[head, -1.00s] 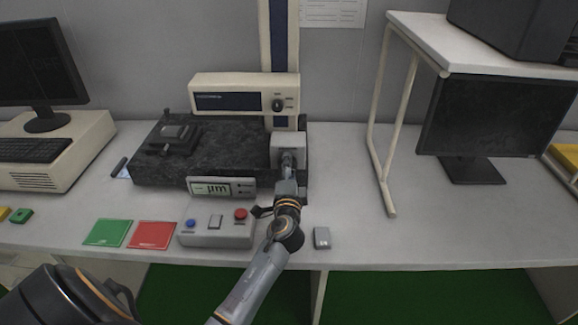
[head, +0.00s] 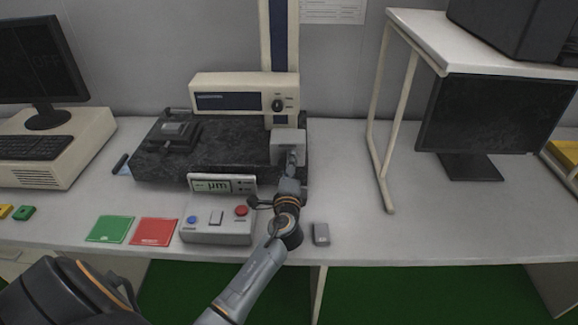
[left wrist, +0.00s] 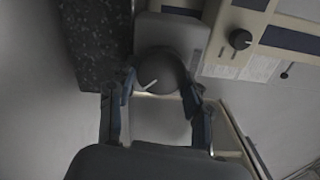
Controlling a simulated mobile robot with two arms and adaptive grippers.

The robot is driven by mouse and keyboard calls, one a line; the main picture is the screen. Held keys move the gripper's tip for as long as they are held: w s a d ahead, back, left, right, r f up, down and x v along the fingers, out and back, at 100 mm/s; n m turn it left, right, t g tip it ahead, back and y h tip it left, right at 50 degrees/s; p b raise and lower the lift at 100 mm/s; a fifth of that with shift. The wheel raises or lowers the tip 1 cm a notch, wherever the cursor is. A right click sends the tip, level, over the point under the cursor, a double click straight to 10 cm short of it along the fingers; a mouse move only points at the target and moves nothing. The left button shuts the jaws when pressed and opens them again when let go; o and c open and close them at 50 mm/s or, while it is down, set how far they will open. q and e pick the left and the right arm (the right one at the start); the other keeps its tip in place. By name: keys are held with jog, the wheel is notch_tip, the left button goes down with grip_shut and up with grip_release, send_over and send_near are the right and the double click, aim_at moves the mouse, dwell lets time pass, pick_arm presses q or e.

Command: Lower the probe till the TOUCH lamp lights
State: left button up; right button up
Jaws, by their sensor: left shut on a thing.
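The measuring machine's cream drive unit (head: 235,98) sits on a tall column (head: 279,40) above a black granite base (head: 225,155). The probe itself is too small to make out. My left gripper (head: 290,165) is at a grey box (head: 288,143) at the base's right end. My right gripper is not in view.
A button box (head: 217,234) stands in front of the display, near a red card (head: 154,232) and a green card (head: 110,229). A small grey block (head: 321,234) lies right of my wrist. A shelf frame (head: 384,150) and monitor (head: 495,118) stand right.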

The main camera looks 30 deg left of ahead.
pick_arm(q)
jog(key=shift+r, duration=0.1)
jog(key=o, duration=1.2)
jog(key=shift+c, duration=0.2)
jog(key=shift+s, duration=0.1)
jog(key=v, duration=1.1)
jog(key=shift+s+d, duration=0.15)
jog(key=shift+s, duration=0.2)
